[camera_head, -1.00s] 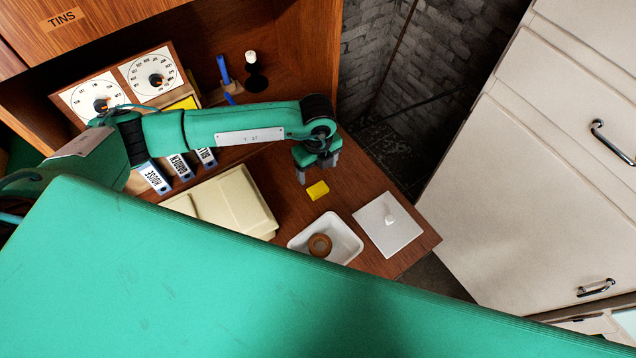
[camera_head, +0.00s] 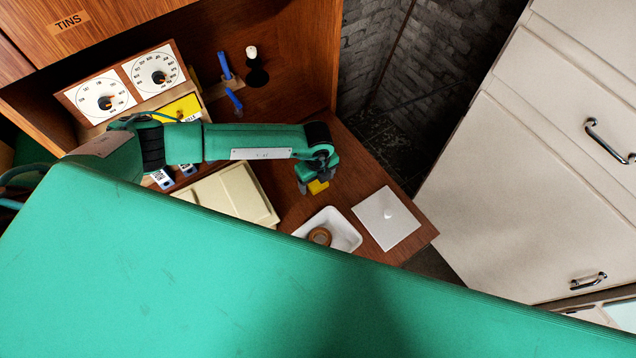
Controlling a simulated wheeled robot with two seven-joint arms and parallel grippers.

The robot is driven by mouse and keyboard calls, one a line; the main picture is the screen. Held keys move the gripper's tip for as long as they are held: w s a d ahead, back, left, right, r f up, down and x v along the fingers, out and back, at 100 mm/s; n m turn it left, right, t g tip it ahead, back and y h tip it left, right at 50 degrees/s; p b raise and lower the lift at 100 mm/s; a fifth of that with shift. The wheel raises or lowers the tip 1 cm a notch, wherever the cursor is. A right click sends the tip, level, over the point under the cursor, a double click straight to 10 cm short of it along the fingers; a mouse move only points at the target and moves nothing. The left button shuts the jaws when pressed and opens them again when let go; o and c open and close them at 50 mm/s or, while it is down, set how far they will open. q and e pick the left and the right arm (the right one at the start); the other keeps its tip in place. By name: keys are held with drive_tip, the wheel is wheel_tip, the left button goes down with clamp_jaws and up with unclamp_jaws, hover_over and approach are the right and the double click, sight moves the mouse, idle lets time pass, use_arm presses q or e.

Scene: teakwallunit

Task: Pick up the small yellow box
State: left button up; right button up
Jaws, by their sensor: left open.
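The small yellow box (camera_head: 318,187) lies on the brown wooden desk surface (camera_head: 350,170). My left gripper (camera_head: 314,186) is right at the box, with its fingers pointing down and partly covering it. The gripper is open. I cannot tell whether both fingers straddle the box or whether they touch it. My right gripper is not in view.
A white tray (camera_head: 345,232) holding a brown roll (camera_head: 320,236) stands just in front of the box. A cream case (camera_head: 232,194) lies to the left. Cream cabinets (camera_head: 530,190) stand at right.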

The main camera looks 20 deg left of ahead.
use_arm(q)
drive_tip(key=c, duration=1)
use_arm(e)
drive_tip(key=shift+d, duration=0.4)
use_arm(q)
drive_tip(key=shift+c, duration=0.2)
drive_tip(key=shift+r, duration=0.1)
